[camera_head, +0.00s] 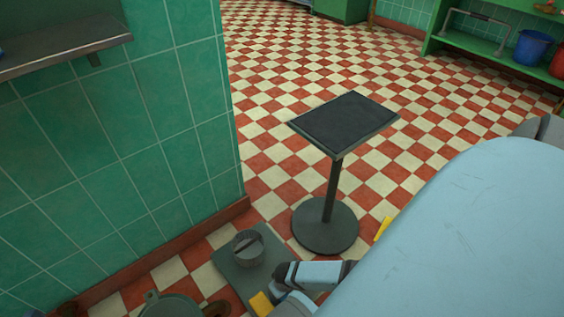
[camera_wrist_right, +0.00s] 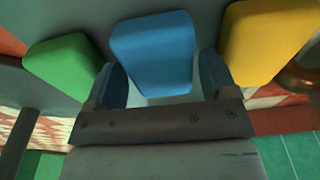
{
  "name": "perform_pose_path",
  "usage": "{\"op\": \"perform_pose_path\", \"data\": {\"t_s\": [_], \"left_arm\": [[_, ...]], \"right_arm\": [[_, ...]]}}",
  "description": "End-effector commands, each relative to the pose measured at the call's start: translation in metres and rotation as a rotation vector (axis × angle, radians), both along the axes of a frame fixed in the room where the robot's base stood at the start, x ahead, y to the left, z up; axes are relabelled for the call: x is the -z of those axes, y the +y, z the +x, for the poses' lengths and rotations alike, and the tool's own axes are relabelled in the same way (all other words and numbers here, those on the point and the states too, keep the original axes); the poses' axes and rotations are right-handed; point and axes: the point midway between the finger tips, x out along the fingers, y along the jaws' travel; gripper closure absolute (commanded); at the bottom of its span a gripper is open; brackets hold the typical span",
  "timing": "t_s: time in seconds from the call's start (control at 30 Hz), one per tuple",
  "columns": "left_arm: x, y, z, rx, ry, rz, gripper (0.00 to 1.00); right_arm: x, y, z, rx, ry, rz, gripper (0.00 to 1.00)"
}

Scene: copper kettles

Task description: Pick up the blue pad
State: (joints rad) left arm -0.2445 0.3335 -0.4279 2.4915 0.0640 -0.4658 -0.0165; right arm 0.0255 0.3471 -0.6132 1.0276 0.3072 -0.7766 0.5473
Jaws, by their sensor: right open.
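In the right wrist view a blue pad (camera_wrist_right: 152,52) is in the middle, between the two fingers of my right gripper (camera_wrist_right: 163,82). The gripper is open, with one dark finger on each side of the pad's near end. I cannot tell whether the fingers touch it. A green pad (camera_wrist_right: 62,66) lies to the left and a yellow pad (camera_wrist_right: 268,42) to the right. In the head view a yellow block (camera_head: 262,303) shows beside my arm at the bottom, but I cannot make out the blue pad. My left gripper is not in view.
A grey board (camera_head: 228,261) near the floor bears a grey pot (camera_head: 247,248). A pedestal table (camera_head: 345,122) with a bare dark top stands beyond. A green tiled wall (camera_head: 110,140) is at left. Green shelves (camera_head: 480,52) hold a blue bucket (camera_head: 531,48). The checkered floor behind is clear.

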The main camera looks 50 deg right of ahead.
Motion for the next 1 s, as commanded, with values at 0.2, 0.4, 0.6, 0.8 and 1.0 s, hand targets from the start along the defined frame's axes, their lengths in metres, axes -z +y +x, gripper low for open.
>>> {"op": "perform_pose_path", "data": {"t_s": [0.2,0.4,0.6,0.8,1.0], "left_arm": [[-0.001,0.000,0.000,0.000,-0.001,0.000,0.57],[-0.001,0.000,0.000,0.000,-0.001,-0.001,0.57],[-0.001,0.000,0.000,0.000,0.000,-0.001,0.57],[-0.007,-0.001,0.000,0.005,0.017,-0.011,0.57],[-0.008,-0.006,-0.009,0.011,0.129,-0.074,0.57]], "right_arm": [[-0.001,0.000,0.000,0.000,0.000,0.000,0.24],[-0.001,0.000,0.000,0.000,0.000,0.000,0.57],[-0.001,0.000,0.000,0.000,0.000,0.000,0.58],[-0.012,0.000,0.000,0.001,0.001,0.000,0.58],[-0.045,0.000,0.000,0.001,-0.001,0.001,0.58]]}}
